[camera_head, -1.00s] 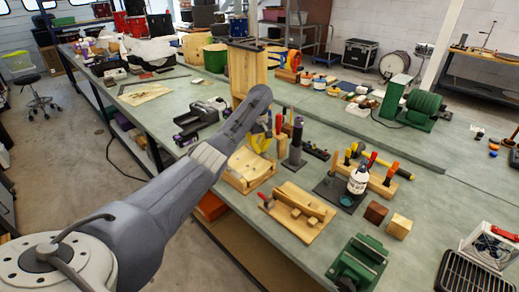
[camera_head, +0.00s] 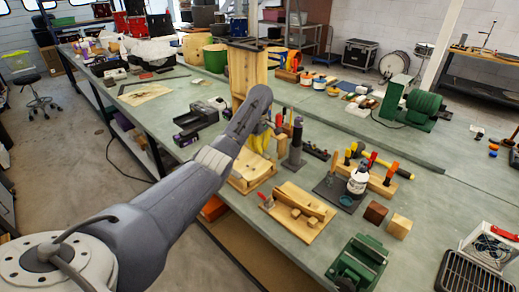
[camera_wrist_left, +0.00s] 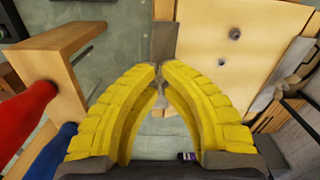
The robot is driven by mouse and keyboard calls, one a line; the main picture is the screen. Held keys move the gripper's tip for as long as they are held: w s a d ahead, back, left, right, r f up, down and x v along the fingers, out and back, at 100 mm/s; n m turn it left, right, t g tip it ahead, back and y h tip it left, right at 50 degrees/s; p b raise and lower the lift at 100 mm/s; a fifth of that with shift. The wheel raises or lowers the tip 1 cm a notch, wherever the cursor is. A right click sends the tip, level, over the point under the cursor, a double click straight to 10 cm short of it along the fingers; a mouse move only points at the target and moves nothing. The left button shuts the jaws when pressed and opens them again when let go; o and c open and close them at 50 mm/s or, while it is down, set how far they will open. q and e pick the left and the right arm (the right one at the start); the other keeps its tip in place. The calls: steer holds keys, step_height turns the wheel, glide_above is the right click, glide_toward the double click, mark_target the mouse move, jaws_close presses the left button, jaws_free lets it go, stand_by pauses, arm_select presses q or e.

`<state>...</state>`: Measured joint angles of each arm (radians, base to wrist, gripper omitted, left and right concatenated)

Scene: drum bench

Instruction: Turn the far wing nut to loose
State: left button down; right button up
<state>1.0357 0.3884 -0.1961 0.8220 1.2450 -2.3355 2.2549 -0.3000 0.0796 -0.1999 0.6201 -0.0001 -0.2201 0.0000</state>
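My left gripper (camera_head: 262,140) hangs over the wooden jig (camera_head: 252,178) beside a tall wooden board (camera_head: 247,72); my forearm partly hides this area. In the left wrist view its yellow fingers (camera_wrist_left: 159,76) curve in and their tips nearly meet. A small grey bit shows between them, too unclear to name. Behind the fingers lies a pale wooden panel (camera_wrist_left: 200,55) with two small dark studs or holes (camera_wrist_left: 236,33). I cannot make out the far wing nut clearly; the fingers may hide it. My right gripper is out of view.
A dark upright post (camera_head: 295,145) stands just right of the gripper. A wooden board with a clamp (camera_head: 298,212), a white bottle (camera_head: 358,180), a hammer (camera_head: 386,164) and a green vise (camera_head: 358,265) lie further right. In the wrist view red and blue handles (camera_wrist_left: 28,110) are close at left.

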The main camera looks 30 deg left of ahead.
arm_select(q)
steer(key=c, duration=1.5)
jaws_free()
steer(key=shift+o, duration=0.2)
step_height(320, 180, up, 12)
